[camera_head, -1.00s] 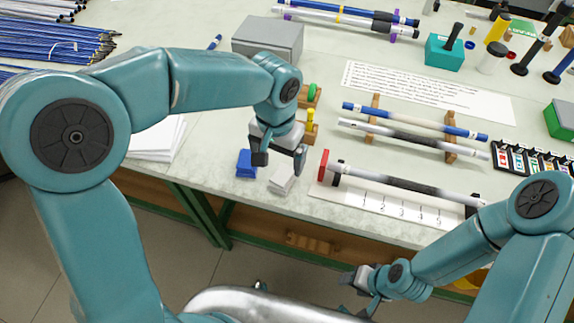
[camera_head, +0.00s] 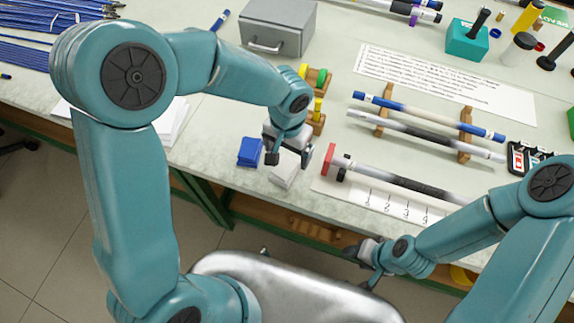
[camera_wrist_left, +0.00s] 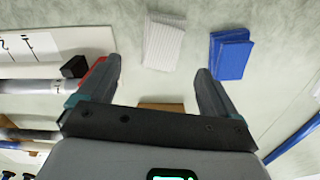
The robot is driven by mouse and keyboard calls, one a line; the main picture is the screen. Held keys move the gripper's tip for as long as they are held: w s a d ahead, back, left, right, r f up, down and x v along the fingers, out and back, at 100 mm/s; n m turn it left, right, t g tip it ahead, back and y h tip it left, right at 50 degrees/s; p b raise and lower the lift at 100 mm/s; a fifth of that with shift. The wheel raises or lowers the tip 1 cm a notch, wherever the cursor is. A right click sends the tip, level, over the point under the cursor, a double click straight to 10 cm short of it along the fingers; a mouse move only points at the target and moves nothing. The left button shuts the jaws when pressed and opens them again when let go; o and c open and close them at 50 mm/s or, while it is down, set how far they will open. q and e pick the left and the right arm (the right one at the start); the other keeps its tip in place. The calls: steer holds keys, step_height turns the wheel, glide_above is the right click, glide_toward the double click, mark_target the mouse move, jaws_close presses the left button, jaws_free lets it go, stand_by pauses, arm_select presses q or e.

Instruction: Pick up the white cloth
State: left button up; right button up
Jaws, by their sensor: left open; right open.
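The white cloth (camera_head: 284,174) lies folded near the front edge of the table, beside a folded blue cloth (camera_head: 250,152). My left gripper (camera_head: 289,158) is open, pointing down, right by the white cloth and just behind it. Nothing is between the fingers. My right gripper (camera_head: 360,266) is open and empty, low in front of the table edge, far from the cloth.
The blue cloth is close by on one side. A red-ended rod fixture (camera_head: 328,160) stands on the other side, over a numbered white strip (camera_head: 356,194). A grey box (camera_head: 277,28) is further back.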

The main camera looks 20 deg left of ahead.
mark_target(286, 166)
arm_select(q)
steer(key=shift+s+f, duration=0.2)
steer(key=shift+f, duration=0.3)
steer(key=shift+s+f, duration=0.15)
steer(key=shift+s, duration=0.15)
steer(key=shift+a+f, duration=0.15)
steer(key=shift+f, duration=0.15)
steer(key=f, duration=0.4)
steer(key=shift+w+f+p, duration=0.15)
steer(key=shift+w+p, duration=0.15)
steer(key=shift+p, duration=0.1)
steer(key=shift+s+f, duration=0.2)
steer(key=shift+f, duration=0.05)
steer(key=shift+w, duration=0.1)
steer(key=shift+c, duration=0.2)
steer(key=shift+w+f, duration=0.1)
steer(key=c, duration=1)
steer(key=shift+s, duration=0.2)
steer(key=shift+c, duration=0.5)
steer(key=shift+w, duration=0.15)
